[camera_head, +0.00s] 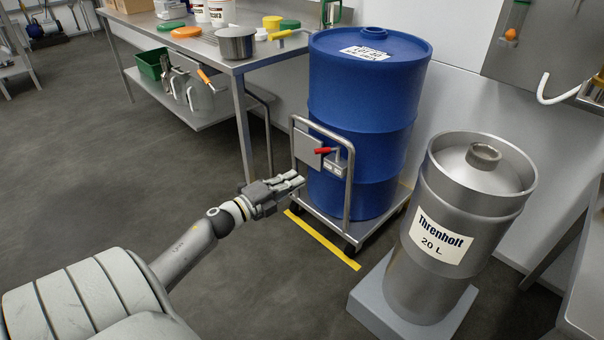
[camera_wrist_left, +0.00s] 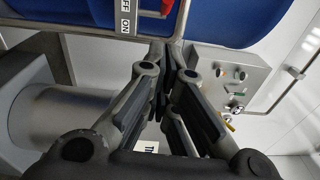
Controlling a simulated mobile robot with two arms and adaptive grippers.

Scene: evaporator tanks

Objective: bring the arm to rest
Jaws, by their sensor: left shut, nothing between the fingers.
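My left arm comes in from the lower left of the head view. My left gripper (camera_head: 298,183) is shut and empty, just left of the cart handle in that view. In the left wrist view its fingers (camera_wrist_left: 163,50) are together, pointing toward the blue drum (camera_wrist_left: 240,20). The blue drum (camera_head: 360,130) stands upright on a wheeled cart (camera_head: 348,228). The cart's handle carries a red lever (camera_head: 325,150). The red lever (camera_wrist_left: 152,13) also shows in the left wrist view beside an OFF/ON label (camera_wrist_left: 125,15). My right gripper is out of sight.
A steel Threnholt 20 L container (camera_head: 400,270) stands on a grey base right of the cart. A steel table (camera_head: 215,62) with a pot and tubs is behind. A yellow floor strip (camera_head: 322,240) runs beside the cart. The floor at left is clear.

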